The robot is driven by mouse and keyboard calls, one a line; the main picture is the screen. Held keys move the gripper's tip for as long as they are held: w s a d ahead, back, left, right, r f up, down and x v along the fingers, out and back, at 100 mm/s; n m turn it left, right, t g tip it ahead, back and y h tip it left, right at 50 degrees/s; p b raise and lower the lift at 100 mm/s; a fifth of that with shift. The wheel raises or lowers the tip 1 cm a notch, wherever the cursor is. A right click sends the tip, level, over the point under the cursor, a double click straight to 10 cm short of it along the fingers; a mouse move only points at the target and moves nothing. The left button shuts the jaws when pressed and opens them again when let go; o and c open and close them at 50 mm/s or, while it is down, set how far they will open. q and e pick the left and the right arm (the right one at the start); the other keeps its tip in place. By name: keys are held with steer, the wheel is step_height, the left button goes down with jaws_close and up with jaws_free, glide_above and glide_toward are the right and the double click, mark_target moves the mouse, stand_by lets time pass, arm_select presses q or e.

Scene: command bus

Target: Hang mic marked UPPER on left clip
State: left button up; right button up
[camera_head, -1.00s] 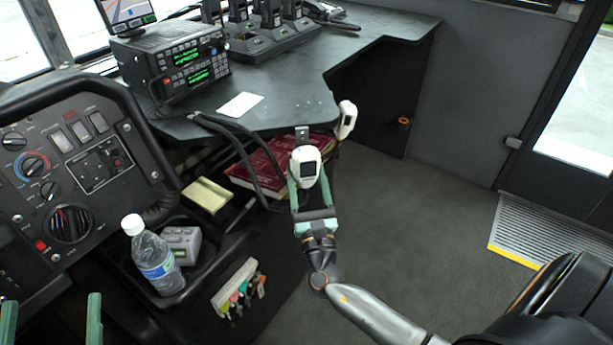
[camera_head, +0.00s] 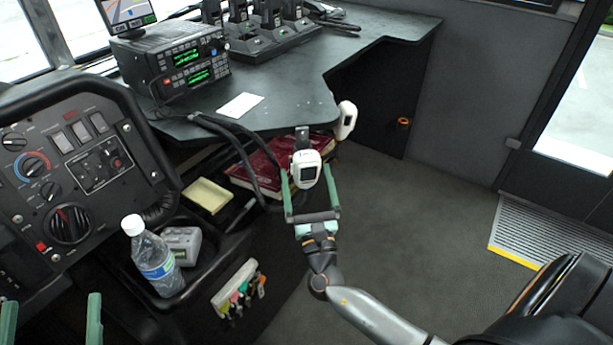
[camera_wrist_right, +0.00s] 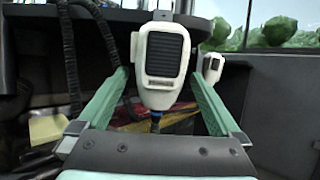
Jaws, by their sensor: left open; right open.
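A white mic with a dark grille (camera_head: 306,171) is upright at the desk's front edge, just below and against the left clip (camera_head: 302,138), and appears to hang there. In the right wrist view the mic (camera_wrist_right: 163,62) stands between the spread fingers, with a gap on each side. Its label is too small to read. My right gripper (camera_head: 310,178) is open around it. A second white mic (camera_head: 346,120) hangs further right at the desk corner; it also shows in the right wrist view (camera_wrist_right: 213,66). My left gripper (camera_head: 52,299) is open and empty at bottom left.
Black cables (camera_head: 240,150) loop down left of the mic. Red books (camera_head: 255,170) lie on the shelf behind. A water bottle (camera_head: 154,258) stands in the console tray. A radio (camera_head: 175,60) and chargers (camera_head: 265,40) are on the desk. The floor at right is clear.

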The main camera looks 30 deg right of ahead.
steer(key=v, duration=1.2)
